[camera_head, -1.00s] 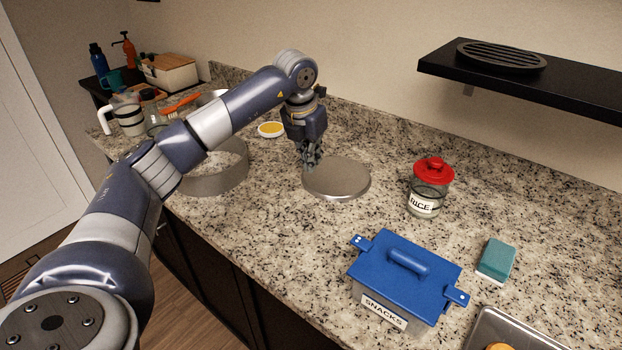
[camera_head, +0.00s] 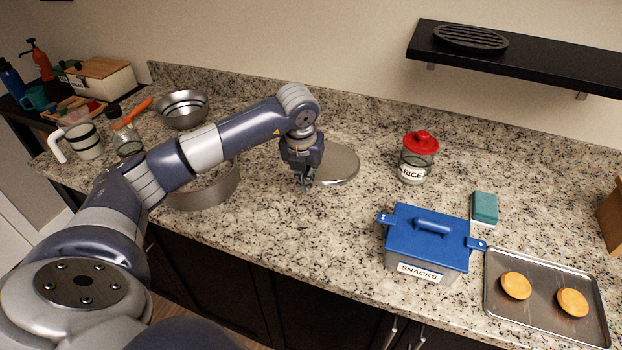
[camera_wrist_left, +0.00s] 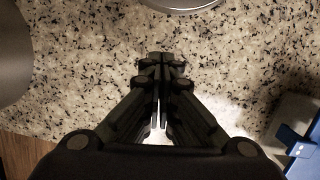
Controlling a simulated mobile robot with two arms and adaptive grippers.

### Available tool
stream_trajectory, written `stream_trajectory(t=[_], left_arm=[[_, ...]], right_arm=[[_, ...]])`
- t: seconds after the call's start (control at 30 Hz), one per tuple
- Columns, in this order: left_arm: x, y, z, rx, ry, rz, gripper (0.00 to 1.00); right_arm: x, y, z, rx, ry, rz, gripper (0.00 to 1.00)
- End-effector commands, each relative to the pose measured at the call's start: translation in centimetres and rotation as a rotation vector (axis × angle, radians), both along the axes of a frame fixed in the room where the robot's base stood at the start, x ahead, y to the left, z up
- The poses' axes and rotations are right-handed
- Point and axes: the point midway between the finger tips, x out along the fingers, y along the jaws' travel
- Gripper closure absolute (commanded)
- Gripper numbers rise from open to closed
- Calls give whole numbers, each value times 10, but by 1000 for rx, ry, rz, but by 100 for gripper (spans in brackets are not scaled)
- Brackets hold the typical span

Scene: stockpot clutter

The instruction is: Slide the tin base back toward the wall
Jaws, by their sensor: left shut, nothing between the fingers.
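The tin base, a flat round grey metal disc (camera_head: 341,166), lies on the speckled counter near its middle. Part of its left side is hidden behind my left gripper (camera_head: 306,186) in the head view. That gripper points down, shut and empty, at the disc's front-left side. In the left wrist view the gripper's fingers (camera_wrist_left: 162,64) are together, and the disc's rim (camera_wrist_left: 183,8) shows at the top edge, apart from the fingertips. The metal ring (camera_head: 207,192) stands to the left, partly behind my arm. My right gripper is not in view.
A rice jar with a red lid (camera_head: 418,160) stands right of the disc. A blue-lidded snacks box (camera_head: 428,241), a teal sponge (camera_head: 484,207) and a baking tray (camera_head: 540,320) lie further right. Bare counter lies between disc and back wall. A black shelf (camera_head: 520,62) hangs above.

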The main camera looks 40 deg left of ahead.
Motion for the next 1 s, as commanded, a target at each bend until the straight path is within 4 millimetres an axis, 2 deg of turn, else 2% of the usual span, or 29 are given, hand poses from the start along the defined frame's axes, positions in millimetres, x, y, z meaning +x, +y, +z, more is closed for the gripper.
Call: stream_trajectory(t=[0.13, 0.3, 0.43, 0.53, 0.73, 0.9, 1.0], left_arm=[[6, 3, -30, -1, 6, 1, 100], [16, 7, -63, 0, 3, 1, 100], [32, 13, -60, -1, -1, 2, 100], [40, 17, -62, 0, 1, 2, 100], [50, 21, -62, 1, 0, 1, 100], [52, 22, -63, 1, 0, -1, 100], [52, 22, -63, 1, 0, -1, 100]], right_arm=[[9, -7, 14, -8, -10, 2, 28], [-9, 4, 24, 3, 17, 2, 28], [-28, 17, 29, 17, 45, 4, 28], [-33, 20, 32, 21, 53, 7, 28], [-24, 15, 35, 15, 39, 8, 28], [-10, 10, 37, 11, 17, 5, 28], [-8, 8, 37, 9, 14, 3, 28]])
